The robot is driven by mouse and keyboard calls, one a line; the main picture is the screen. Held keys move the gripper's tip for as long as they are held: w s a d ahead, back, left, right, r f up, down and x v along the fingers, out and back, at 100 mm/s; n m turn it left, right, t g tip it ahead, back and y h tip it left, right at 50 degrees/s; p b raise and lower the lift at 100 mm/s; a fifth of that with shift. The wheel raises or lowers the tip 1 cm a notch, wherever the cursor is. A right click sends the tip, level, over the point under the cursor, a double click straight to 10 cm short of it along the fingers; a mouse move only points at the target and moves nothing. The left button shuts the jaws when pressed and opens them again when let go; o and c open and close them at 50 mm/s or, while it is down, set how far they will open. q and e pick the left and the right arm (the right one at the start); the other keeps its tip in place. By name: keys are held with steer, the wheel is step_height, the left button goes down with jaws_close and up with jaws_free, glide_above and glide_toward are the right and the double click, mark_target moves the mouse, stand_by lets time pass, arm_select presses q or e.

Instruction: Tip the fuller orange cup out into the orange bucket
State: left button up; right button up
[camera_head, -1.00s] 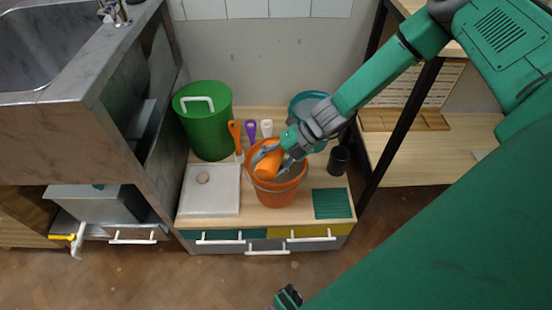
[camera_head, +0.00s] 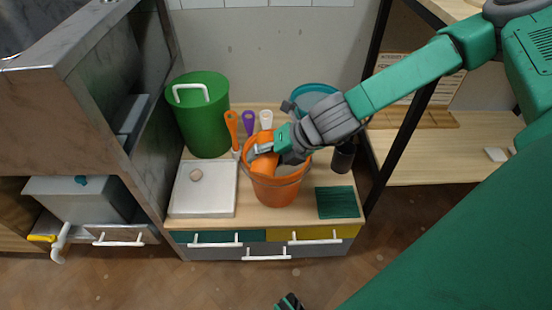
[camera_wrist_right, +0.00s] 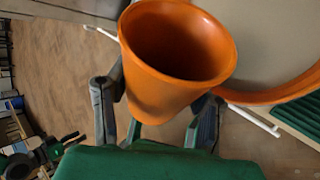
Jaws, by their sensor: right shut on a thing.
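My right gripper (camera_head: 270,151) is shut on an orange cup (camera_head: 262,162) at the mouth of the orange bucket (camera_head: 276,190). The cup is tilted, and the gripper partly hides it in the head view. In the right wrist view the cup (camera_wrist_right: 170,85) sits between the two fingers of the right gripper (camera_wrist_right: 155,110). Its visible inside is plain orange, with no contents to be seen. The bucket's rim (camera_wrist_right: 285,92) shows beside it. A small dark tip of my left gripper (camera_head: 289,301) shows at the bottom edge; its jaws cannot be made out.
A green bin (camera_head: 203,125), several upright tools and a teal container (camera_head: 315,98) stand behind the bucket. A white tray (camera_head: 190,208) with a small round thing lies left, a green ribbed mat (camera_head: 335,203) right. A dark cup (camera_head: 343,157) stands near the black shelf post.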

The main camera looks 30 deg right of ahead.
mark_target(262, 175)
steer(key=t+h+b, duration=0.1)
steer(key=b, duration=0.1)
steer(key=shift+f+n+b, duration=0.4)
steer(key=shift+r+n+t+h+b, duration=0.5)
steer(key=shift+t+h+b, duration=0.3)
steer(key=shift+h+b, duration=0.15)
steer(key=shift+s+a+f, duration=0.2)
steer(key=shift+s+a, duration=0.05)
steer(key=shift+s, duration=0.05)
steer(key=shift+s+a+f+n+t+h, duration=0.6)
steer(key=shift+f+n+t+h, duration=0.15)
steer(key=shift+t, duration=0.25)
steer(key=shift+s+a+f+n+t+h, duration=0.25)
steer(key=shift+a+f+n+t+h, duration=0.2)
steer(key=shift+t, duration=0.25)
steer(key=shift+s+a+f+n+t+h, duration=0.1)
steer(key=shift+s+f+n+t+h, duration=0.1)
steer(key=shift+n+t+h, duration=0.3)
